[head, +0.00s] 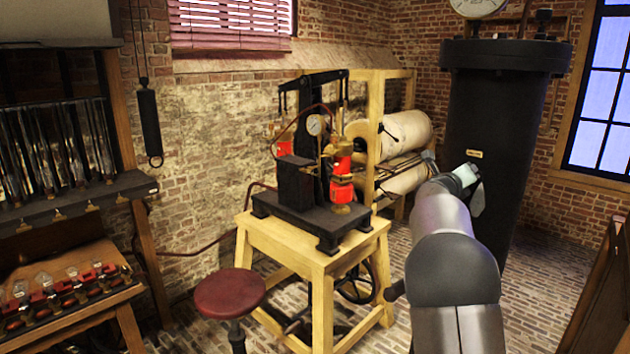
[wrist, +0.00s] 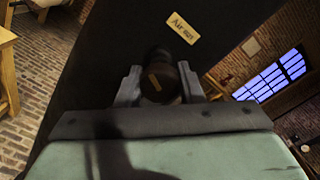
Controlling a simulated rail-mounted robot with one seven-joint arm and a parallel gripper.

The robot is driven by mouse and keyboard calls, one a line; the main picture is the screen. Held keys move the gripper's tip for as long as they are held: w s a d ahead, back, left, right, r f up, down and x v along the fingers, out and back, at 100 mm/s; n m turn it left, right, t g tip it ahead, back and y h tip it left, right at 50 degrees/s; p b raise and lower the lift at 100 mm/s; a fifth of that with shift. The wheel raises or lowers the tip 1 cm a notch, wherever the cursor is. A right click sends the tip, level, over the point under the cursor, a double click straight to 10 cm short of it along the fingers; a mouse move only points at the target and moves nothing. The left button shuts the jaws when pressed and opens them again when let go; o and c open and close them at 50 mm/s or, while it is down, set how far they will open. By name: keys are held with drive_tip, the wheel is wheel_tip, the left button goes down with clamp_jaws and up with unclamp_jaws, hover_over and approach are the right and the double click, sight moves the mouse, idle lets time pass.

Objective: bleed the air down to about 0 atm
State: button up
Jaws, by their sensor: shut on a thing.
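A tall black air vessel (head: 500,110) stands at the back right. A round white gauge (head: 478,6) sits on its top, cut off by the picture's edge, and I cannot read it. In the wrist view a tan label (wrist: 183,27) reading "Air out" is on the dark vessel wall (wrist: 125,40). Below it is a dark round knob (wrist: 160,78) with a small tan mark on its face. My gripper (wrist: 160,88) has one finger on each side of this knob and is shut on it. In the head view my gripper (head: 477,188) reaches the vessel's side, and the knob is hidden there.
A wooden stand (head: 310,255) with a black and red pump and a small gauge (head: 317,125) is left of my arm. A red stool (head: 229,294) stands in front of it. Racks and shelves line the left wall. Brick floor (head: 545,285) is open at right.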

drive_tip(key=shift+n, duration=1.6)
drive_tip(key=m+b, duration=0.2)
drive_tip(key=m, duration=0.1)
drive_tip(key=shift+f+b, duration=0.35)
drive_tip(key=shift+b, duration=0.05)
drive_tip(key=m+b, duration=0.1)
drive_tip(key=m, duration=0.1)
drive_tip(key=shift+m+b, duration=0.4)
drive_tip(key=shift+r+m, duration=0.3)
drive_tip(key=shift+m, duration=0.4)
